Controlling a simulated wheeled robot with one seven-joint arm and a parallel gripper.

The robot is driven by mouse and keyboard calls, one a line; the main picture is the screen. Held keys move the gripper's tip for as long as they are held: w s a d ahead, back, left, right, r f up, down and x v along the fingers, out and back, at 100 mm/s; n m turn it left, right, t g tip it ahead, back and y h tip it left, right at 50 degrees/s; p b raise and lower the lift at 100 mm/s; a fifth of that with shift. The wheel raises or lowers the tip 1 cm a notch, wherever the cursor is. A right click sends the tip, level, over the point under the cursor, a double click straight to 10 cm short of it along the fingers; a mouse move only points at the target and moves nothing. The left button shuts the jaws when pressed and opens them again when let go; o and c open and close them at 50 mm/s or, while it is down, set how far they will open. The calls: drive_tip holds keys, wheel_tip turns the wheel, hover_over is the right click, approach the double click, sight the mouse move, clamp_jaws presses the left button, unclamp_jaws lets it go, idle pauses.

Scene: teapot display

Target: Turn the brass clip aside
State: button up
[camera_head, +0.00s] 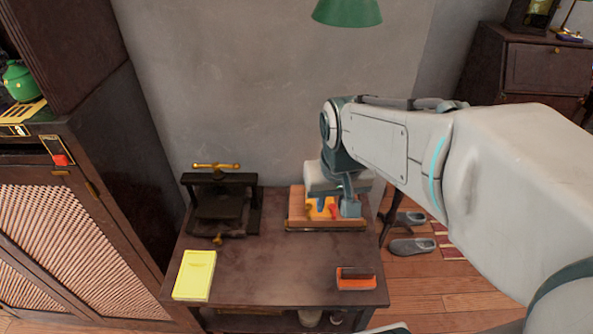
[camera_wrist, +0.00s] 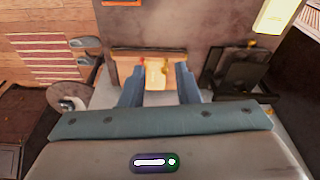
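A wooden board or shallow box (camera_head: 297,208) lies at the back right of the small table, with a yellow-orange piece (camera_head: 314,213) and small blue and red parts on it. In the wrist view the yellow-orange piece (camera_wrist: 157,77) shows between my fingers, with a red part at its upper left. My gripper (camera_head: 337,208) is over the board, pointing down; in the wrist view my gripper (camera_wrist: 159,82) has its two blue-grey fingers wide apart, with nothing clearly held. I cannot clearly make out the brass clip; a small brass-coloured spot (camera_head: 308,209) shows at the piece's left side.
A dark press (camera_head: 220,207) with a brass handle stands left of the board. A yellow book (camera_head: 195,275) lies at the table's front left and an orange-and-dark block (camera_head: 356,279) at the front right. The table's middle is clear. A cabinet (camera_head: 75,235) stands close at left.

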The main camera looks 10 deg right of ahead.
drive_tip(key=w+f+g, duration=0.1)
drive_tip(key=w+f, duration=0.2)
drive_tip(key=w, duration=0.5)
drive_tip(key=m+g, duration=0.1)
drive_tip(key=m, duration=0.1)
hover_over(309, 212)
wheel_tip(309, 212, down, 5)
wheel_tip(309, 212, down, 14)
drive_tip(key=shift+c, duration=0.3)
clamp_jaws()
